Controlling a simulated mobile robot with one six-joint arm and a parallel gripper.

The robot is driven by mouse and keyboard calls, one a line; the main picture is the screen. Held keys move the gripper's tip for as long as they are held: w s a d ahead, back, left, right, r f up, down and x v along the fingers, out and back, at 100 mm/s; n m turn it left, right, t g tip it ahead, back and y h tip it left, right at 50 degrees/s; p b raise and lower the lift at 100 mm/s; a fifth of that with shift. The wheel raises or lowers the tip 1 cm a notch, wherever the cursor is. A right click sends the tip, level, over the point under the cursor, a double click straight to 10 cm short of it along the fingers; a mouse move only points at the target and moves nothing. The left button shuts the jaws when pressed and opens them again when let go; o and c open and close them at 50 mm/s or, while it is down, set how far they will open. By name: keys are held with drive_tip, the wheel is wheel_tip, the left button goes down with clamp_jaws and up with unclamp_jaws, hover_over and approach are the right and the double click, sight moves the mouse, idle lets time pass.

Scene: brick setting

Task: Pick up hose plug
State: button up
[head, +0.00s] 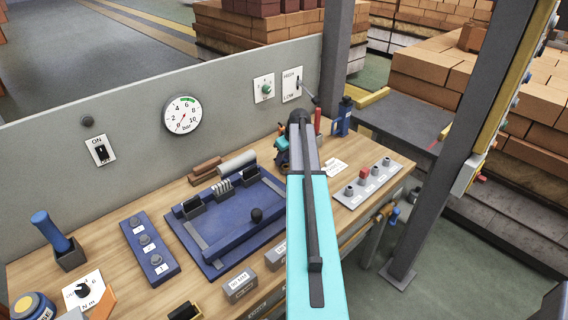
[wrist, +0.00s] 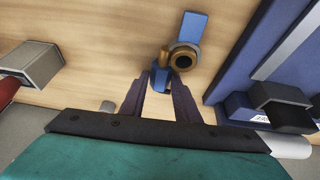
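In the wrist view a brass-and-blue fitting, which looks like the hose plug (wrist: 182,58), is over the wooden bench top. It has a round brass ring with a dark hole and a flat blue piece above it. More blue shows below, between my fingers. My gripper (wrist: 160,80) is open, with its two dark fingers pointing at the fitting and their tips near its lower part. I cannot tell whether they touch it.
The blue tray (head: 225,240) with a black knob lies left of my arm; its edge is at the right in the wrist view. A grey holder (wrist: 30,62) stands at the left there. A blue bottle (head: 343,118) and a button strip (head: 368,180) are right of my arm.

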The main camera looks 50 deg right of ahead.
sight(284, 159)
clamp_jaws()
drive_tip(key=shift+r, duration=0.15)
wheel_tip(284, 159, up, 10)
drive_tip(key=b, duration=0.3)
idle(0.4)
idle(0.5)
